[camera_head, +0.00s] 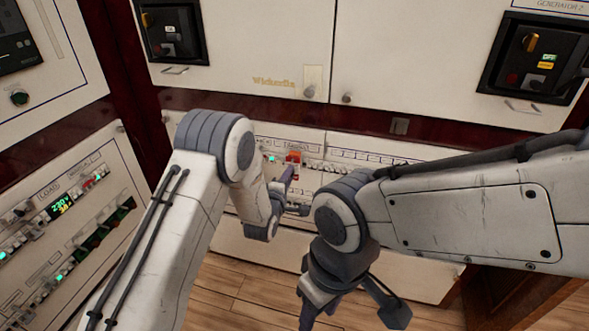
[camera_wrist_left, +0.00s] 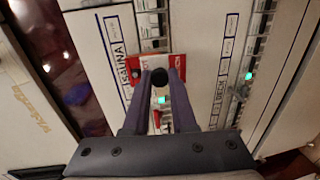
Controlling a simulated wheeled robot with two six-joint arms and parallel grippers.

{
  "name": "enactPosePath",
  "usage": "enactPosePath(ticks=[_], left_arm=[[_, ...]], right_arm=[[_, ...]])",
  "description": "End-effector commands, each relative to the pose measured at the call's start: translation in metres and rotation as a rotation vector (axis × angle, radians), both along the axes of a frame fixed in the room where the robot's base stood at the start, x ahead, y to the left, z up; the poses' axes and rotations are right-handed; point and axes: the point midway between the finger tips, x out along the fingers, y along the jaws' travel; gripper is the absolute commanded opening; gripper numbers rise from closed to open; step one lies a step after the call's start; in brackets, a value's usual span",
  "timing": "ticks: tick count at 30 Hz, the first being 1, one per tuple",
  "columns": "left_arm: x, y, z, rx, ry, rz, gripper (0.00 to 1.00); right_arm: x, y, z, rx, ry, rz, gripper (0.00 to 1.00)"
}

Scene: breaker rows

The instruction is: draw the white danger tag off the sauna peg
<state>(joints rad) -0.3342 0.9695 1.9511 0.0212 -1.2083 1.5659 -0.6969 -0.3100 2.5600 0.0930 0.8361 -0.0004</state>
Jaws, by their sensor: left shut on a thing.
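The danger tag (camera_wrist_left: 148,62), white with red edges, is just beyond my left fingertips in the left wrist view, over the breaker row beside the SAUNA label (camera_wrist_left: 118,62). My left gripper (camera_wrist_left: 160,78) is shut on a round black part in front of the tag, apparently its grip. The fingers hide part of the tag. The sauna peg is hidden, and I cannot tell whether the tag is still on it. In the head view the tag shows as a small red patch (camera_head: 293,157) above the left gripper (camera_head: 290,178).
Breaker rows with green lamps (camera_wrist_left: 249,76) run beside the tag. A load panel (camera_head: 65,210) with breakers stands at the left. Cabinets above carry generator switch boxes (camera_head: 530,60). My right forearm crosses close to the left wrist. Wooden floor (camera_head: 235,290) is clear below.

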Motion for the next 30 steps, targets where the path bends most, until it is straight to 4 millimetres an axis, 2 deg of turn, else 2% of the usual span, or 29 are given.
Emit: enactPosePath(ticks=[26,30], left_arm=[[-0.028,0.009,0.001,-0.001,-0.002,0.000,0.00],[-0.038,0.012,0.001,-0.001,-0.002,0.000,0.00]], right_arm=[[0.000,0.000,0.000,0.000,0.000,0.000,0.50],[0.000,0.000,-0.001,0.000,0.000,0.000,0.50]])
